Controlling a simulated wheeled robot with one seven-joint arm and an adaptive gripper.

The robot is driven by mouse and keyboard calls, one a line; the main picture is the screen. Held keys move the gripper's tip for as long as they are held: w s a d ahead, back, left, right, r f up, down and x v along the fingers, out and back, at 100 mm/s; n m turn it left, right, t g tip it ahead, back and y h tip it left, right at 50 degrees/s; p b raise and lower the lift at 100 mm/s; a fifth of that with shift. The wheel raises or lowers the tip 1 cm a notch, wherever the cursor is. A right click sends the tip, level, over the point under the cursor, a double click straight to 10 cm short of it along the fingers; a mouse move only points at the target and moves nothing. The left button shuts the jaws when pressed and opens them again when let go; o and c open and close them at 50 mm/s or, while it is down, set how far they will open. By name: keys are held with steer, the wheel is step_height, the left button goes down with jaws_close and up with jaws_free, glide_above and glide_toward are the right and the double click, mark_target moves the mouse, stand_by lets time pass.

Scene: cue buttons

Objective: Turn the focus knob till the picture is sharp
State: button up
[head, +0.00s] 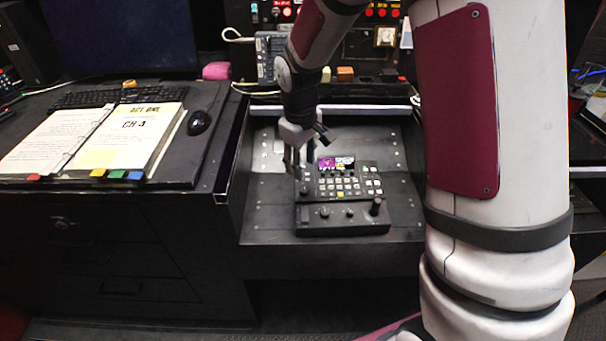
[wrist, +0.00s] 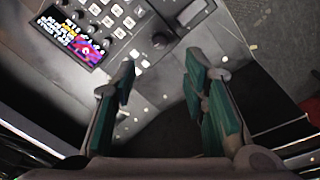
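A dark control console (head: 342,222) lies on the metal-plated desk section, with rows of keys and a small lit screen (head: 336,163). The screen (wrist: 66,40) shows magenta, yellow and blue patches in the wrist view; I cannot tell if its picture is sharp. A small dark knob (wrist: 160,40) lies just ahead of the gap between my fingertips. Another knob (head: 304,188) is on the console's left side, and a taller one (head: 375,207) at its front right. No readable label marks the focus knob. My gripper (head: 296,168) is open and empty above the console's left side; its fingers (wrist: 160,62) are spread.
An open binder (head: 95,140), keyboard (head: 118,95) and mouse (head: 199,122) are on the higher black desk at left. A panel with red buttons (head: 375,13) stands behind. Bare plate (head: 270,190) lies left of the console. My arm covers the right side.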

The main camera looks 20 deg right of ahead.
steer(key=shift+s+r, duration=0.1)
steer(key=shift+r, duration=0.95)
steer(key=s+d+r+m+t+p, duration=0.1)
steer(key=s+r+m+t+p, duration=0.15)
steer(key=s+r, duration=1.35)
steer(key=s+r+m+p, duration=0.1)
steer(key=s+r, duration=0.2)
steer(key=s, duration=0.4)
steer(key=s+r+m+p, duration=0.2)
steer(key=s+r, duration=0.2)
steer(key=s, duration=0.4)
steer(key=shift+t+y, duration=0.3)
steer(key=shift+t, duration=0.05)
steer(key=shift+m, duration=0.25)
